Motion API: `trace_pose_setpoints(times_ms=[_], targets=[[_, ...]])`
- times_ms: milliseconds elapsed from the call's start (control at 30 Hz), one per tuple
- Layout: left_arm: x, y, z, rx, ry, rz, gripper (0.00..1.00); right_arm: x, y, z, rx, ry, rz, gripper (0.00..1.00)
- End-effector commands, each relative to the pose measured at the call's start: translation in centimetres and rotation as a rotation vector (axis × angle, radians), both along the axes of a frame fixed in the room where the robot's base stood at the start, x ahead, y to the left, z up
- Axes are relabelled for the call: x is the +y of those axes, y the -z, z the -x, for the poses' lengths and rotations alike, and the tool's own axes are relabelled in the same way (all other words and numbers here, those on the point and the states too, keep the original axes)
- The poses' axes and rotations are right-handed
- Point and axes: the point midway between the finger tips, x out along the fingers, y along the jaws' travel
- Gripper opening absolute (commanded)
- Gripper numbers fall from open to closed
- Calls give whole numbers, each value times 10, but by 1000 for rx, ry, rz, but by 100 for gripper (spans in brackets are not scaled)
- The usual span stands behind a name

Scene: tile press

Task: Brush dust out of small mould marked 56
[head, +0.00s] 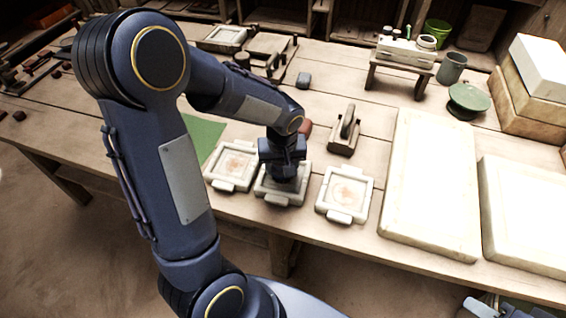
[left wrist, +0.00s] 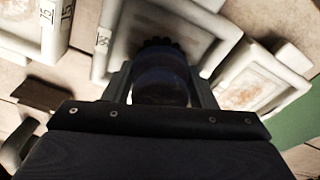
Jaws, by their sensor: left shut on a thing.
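Three pale square moulds lie in a row near the table's front edge: a left one (head: 218,182), a middle one (head: 262,196) and a right one (head: 345,217). My left gripper (head: 282,165) is over the middle mould, shut on a dark round brush (left wrist: 160,80). The brush's dark bristles point down into that mould (left wrist: 112,22); I cannot tell if they touch its floor. A small number label shows on its rim in the left wrist view, too blurred to read surely. Brownish dust shows in both outer moulds. My right gripper is not clearly seen.
A wooden block with a handle (head: 345,135) stands behind the moulds. A large pale slab (head: 432,185) lies to the right. A green sheet (head: 200,135) lies at left. A small bench (head: 400,62) with pots stands at the back.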

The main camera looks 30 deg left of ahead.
Motion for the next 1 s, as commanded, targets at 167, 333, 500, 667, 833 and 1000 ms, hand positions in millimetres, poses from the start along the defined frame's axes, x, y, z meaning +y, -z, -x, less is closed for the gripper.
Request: trace_pose_setpoints(times_ms=[167,333,500,667,833,1000], targets=[[-2,1,6,6,1,0,33,0,1,0,0,0,0,36],[-4,1,15,6,2,0,33,0,3,0,0,0,0,36],[-6,0,18,4,1,-1,33,0,4,0,0,0,0,36],[-12,1,16,4,3,0,33,0,6,0,0,0,0,36],[-20,1,14,4,3,0,33,0,8,0,0,0,0,36],[-23,1,14,5,2,1,33,0,8,0,0,0,0,36]])
